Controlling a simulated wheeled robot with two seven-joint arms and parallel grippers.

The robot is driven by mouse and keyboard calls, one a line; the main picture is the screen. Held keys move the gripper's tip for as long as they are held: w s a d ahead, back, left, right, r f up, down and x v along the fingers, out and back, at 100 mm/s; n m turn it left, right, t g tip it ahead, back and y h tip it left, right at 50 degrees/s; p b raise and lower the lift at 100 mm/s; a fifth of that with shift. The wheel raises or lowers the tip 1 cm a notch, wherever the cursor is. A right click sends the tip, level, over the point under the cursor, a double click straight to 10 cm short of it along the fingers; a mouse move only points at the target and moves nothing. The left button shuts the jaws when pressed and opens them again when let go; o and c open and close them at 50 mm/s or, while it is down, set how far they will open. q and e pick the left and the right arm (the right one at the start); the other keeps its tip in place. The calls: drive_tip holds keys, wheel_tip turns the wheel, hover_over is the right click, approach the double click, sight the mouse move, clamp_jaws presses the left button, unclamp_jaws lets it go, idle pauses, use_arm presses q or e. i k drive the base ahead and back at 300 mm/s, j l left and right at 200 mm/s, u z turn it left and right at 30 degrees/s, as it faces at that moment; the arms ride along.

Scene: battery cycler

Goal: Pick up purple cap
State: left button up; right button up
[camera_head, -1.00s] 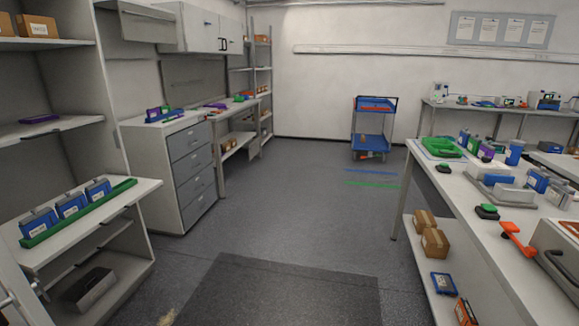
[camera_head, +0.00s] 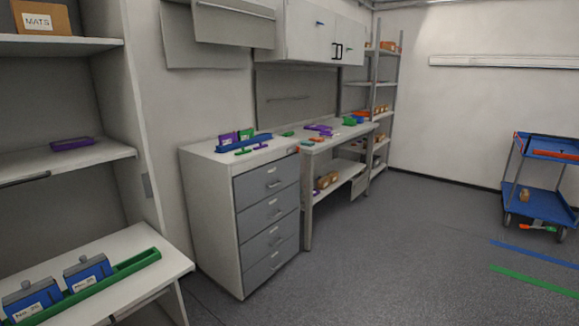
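Several purple items are in view, and I cannot tell which one is the purple cap. A flat purple piece (camera_head: 72,144) lies on the middle shelf at the left. A purple block (camera_head: 227,141) stands on top of the drawer cabinet, close to green pieces and a long blue piece. More small purple pieces (camera_head: 321,128) lie on the bench beyond the cabinet. All are small and far off. Neither of my grippers is in view.
The grey drawer cabinet (camera_head: 268,183) stands ahead, with the bench (camera_head: 340,137) behind it. A green tray (camera_head: 137,262) with blue boxes sits on the lower left shelf. A blue cart (camera_head: 540,203) stands at the right. The floor (camera_head: 400,260) between is clear.

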sight(262, 146)
drive_tip(key=i+u, duration=0.25)
drive_tip(key=i, duration=0.7)
